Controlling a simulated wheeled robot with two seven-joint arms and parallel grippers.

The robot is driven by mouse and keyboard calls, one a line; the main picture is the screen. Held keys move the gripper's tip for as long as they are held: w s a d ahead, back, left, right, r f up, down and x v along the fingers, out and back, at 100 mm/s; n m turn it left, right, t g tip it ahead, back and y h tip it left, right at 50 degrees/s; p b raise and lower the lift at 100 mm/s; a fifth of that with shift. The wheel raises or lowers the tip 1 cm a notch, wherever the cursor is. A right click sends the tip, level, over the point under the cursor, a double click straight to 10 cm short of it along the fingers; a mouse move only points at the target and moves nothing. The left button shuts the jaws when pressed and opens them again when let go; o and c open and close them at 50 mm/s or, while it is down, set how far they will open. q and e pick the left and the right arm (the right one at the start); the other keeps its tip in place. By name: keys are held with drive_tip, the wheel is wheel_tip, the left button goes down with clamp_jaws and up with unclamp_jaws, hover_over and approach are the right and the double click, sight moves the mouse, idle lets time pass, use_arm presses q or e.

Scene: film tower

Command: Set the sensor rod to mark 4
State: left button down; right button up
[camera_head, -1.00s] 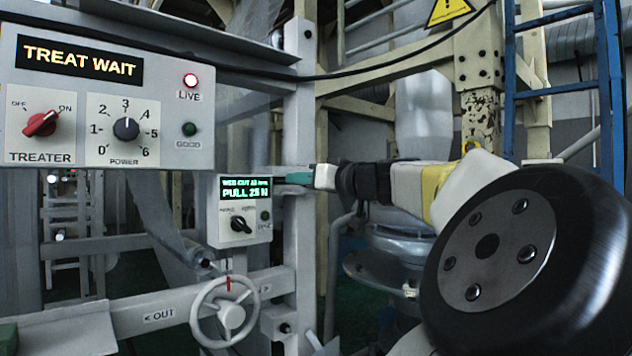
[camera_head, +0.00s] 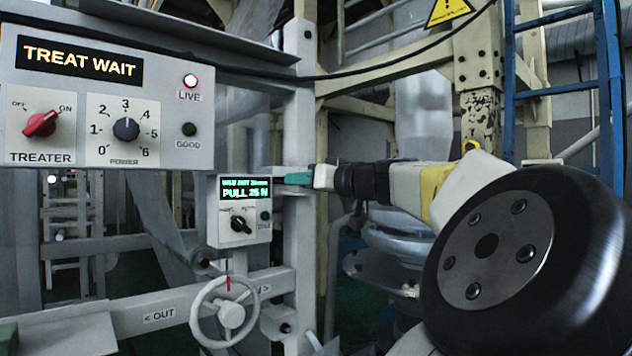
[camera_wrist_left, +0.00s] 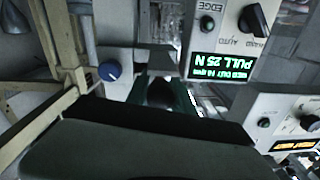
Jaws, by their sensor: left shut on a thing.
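My left gripper (camera_head: 310,177) reaches in from the right, with teal tips at the post beside the small display box. In the left wrist view it is shut on a small dark round piece (camera_wrist_left: 163,92), which seems to be the end of the sensor rod. The rod's length and its marks cannot be made out. The display box (camera_head: 241,228) reads PULL 25 N under a WEB OUT line too blurred to read fully. It also shows upside down in the left wrist view (camera_wrist_left: 222,62). My right gripper is not in view.
A treater panel (camera_head: 110,110) with a red switch, power dial and lit LIVE lamp is at upper left. A handwheel (camera_head: 228,313) stands below the box. A blue-faced knob (camera_wrist_left: 109,70) is near the gripper. A blue ladder (camera_head: 607,100) stands at right.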

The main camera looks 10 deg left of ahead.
use_arm(q)
drive_tip(key=x, duration=0.3)
drive_tip(key=shift+d, duration=0.1)
drive_tip(key=c, duration=1.1)
unclamp_jaws()
drive_tip(key=shift+d, duration=0.15)
